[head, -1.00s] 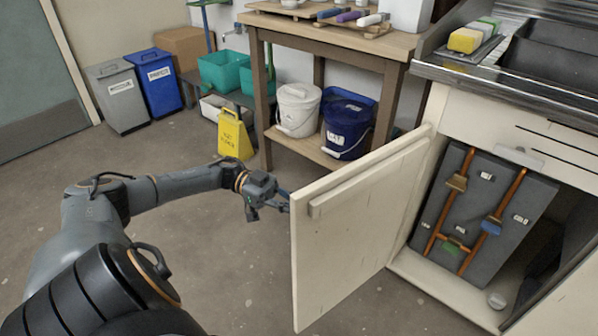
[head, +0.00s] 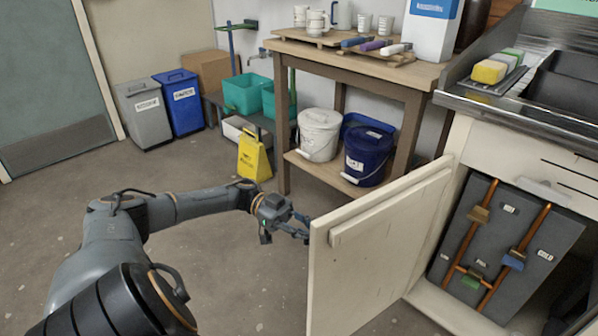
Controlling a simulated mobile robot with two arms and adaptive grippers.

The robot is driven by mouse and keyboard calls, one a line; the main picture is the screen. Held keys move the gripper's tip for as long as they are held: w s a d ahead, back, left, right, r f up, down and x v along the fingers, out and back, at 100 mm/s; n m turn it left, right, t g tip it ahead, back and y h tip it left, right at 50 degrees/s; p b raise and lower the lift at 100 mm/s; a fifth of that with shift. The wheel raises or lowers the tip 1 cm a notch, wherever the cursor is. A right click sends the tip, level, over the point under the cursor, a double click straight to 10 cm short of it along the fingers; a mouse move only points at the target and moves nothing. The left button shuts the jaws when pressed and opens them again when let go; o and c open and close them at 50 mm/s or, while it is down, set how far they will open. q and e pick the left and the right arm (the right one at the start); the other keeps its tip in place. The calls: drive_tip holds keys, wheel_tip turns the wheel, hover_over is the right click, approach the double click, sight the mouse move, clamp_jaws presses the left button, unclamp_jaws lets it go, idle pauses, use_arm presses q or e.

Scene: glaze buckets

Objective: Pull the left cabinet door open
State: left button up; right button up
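The left cabinet door (head: 375,255) is a cream panel that stands swung wide open from the cabinet under the sink. A raised strip (head: 392,205) runs along its upper part. My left gripper (head: 303,228) is at the door's free edge, on the left, with its fingers pointing at the edge. The fingers look spread, with nothing seen between them; whether a fingertip touches the door is unclear. The opened cabinet shows a dark grey panel (head: 487,235) with copper pipes and valves. My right gripper is not in view.
A wooden workbench (head: 350,66) with a white bucket (head: 319,135) and a blue bucket (head: 368,155) on its low shelf stands behind the door. A yellow floor sign (head: 254,158) and grey and blue bins stand further back.

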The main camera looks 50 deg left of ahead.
use_arm(q)
drive_tip(key=s+a, duration=0.2)
drive_tip(key=a, duration=0.9)
drive_tip(key=shift+a, duration=0.15)
drive_tip(key=shift+s, duration=0.1)
